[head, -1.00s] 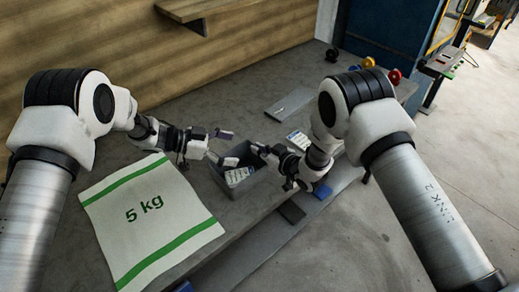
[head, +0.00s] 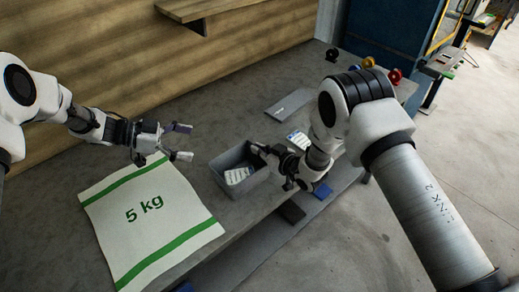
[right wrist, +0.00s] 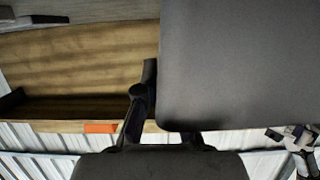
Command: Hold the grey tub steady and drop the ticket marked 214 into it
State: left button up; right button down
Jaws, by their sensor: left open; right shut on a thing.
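The grey tub (head: 253,182) stands on the grey table near its front edge, upright. A white ticket (head: 237,175) with dark print lies inside it; its number is too small to read. My right gripper (head: 262,152) is shut on the tub's wall at the right side. In the right wrist view a large grey surface (right wrist: 240,65), apparently the tub, fills the upper right beside a dark finger. My left gripper (head: 182,142) is open and empty, left of the tub and apart from it; it also shows in the right wrist view (right wrist: 298,140).
A white sack (head: 150,220) marked 5 kg with green bands lies left of the tub. Another white printed card (head: 298,140) lies right of it, partly hidden by my right arm. A grey flat plate (head: 290,103) lies behind. Coloured spools (head: 367,63) stand at the back.

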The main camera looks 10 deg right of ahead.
jog(key=c, duration=1.2)
grip_release()
jog(key=shift+s+d, duration=0.1)
